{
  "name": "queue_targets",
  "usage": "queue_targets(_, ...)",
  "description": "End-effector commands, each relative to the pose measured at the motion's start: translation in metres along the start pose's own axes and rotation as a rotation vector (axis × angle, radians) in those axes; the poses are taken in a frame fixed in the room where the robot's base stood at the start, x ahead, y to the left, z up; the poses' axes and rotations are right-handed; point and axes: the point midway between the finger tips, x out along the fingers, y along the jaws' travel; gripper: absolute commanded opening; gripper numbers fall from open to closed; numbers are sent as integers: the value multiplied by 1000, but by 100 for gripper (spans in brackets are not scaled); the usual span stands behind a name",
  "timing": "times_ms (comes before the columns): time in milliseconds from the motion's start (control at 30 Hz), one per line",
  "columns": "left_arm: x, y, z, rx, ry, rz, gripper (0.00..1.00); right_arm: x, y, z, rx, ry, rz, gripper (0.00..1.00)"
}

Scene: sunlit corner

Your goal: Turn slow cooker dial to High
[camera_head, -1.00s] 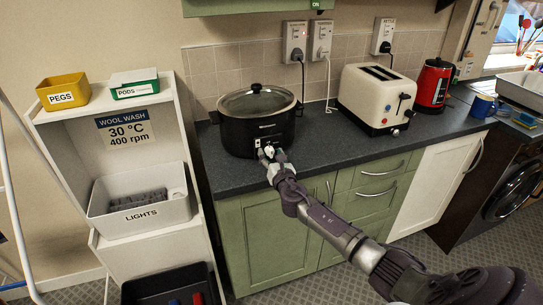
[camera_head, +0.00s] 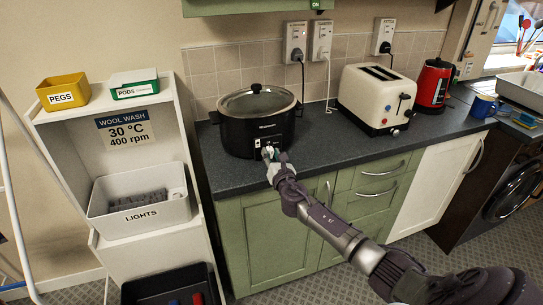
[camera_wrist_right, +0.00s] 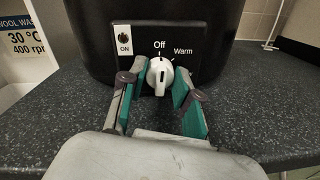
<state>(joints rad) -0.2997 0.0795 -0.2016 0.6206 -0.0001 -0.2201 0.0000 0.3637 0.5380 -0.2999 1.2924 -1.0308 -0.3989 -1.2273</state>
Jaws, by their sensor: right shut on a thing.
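The black slow cooker (camera_head: 238,134) stands on the counter with its glass lid on. In the right wrist view its front panel shows the white dial (camera_wrist_right: 160,74), with the labels Off above it and Warm to the upper right. The dial's pointer is turned up towards Off. No High label is visible; the right side of the panel is partly hidden. My right gripper (camera_head: 270,155) is at the cooker's front, and in the right wrist view its green-padded fingers (camera_wrist_right: 158,92) are shut on the dial, one on each side. My left gripper is out of view.
A cream toaster (camera_head: 372,100) and a red kettle (camera_head: 433,84) stand to the right on the dark counter (camera_head: 330,143). A white shelf unit (camera_head: 62,150) with labelled bins stands to the left. The counter in front of the cooker is clear.

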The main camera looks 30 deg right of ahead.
Motion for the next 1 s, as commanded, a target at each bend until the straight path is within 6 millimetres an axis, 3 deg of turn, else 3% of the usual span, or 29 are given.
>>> queue_targets(1000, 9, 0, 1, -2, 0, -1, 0, 0, -2, 1, 920, 53, -11, 0)
